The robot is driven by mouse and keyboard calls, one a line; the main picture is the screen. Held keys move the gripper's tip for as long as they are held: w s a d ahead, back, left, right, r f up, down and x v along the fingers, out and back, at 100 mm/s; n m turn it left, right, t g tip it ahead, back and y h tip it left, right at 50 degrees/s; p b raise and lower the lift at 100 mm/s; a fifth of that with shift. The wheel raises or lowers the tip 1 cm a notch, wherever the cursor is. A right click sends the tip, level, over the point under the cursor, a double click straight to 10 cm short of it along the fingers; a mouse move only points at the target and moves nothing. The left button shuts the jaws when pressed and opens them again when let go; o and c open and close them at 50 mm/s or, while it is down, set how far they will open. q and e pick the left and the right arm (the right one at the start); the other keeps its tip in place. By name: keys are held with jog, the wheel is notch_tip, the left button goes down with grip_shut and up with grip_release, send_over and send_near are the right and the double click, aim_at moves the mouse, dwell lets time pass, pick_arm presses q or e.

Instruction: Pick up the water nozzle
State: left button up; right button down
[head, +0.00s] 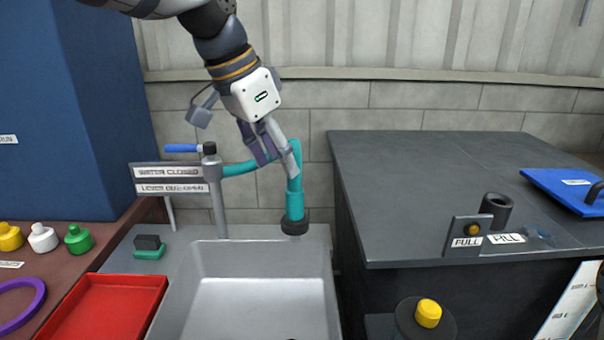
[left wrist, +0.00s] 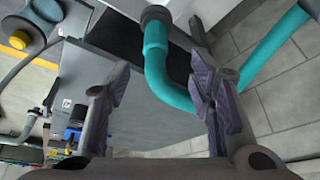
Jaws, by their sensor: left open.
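The water nozzle (head: 295,205) is a teal bent pipe with a black end, hanging down over the back right corner of the grey sink (head: 262,265). Its teal hose (head: 238,169) runs left to a grey post with a blue lever (head: 182,148). My left gripper (head: 277,156) is open at the top bend of the nozzle. In the left wrist view the nozzle (left wrist: 155,45) shows between the two spread fingers (left wrist: 160,85), and the hose passes behind the right finger. I cannot tell whether a finger touches it. My right gripper is not in view.
Signs on the post read "WATER CLOSED" and "LEVER OUT=OPEN". A dark grey cabinet (head: 430,170) stands right, with a blue lidded board (head: 565,188) on top. The wall is close behind.

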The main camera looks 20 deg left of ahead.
aim_at(292, 190)
pick_arm(q)
jog(key=x, duration=0.9)
jog(key=shift+s+d+f, duration=0.1)
jog(key=shift+s+d, duration=0.1)
jog(key=shift+s, duration=0.1)
jog(key=shift+w+d+f, duration=0.1)
jog(key=shift+w+f, duration=0.15)
jog(key=shift+f, duration=0.1)
grip_shut()
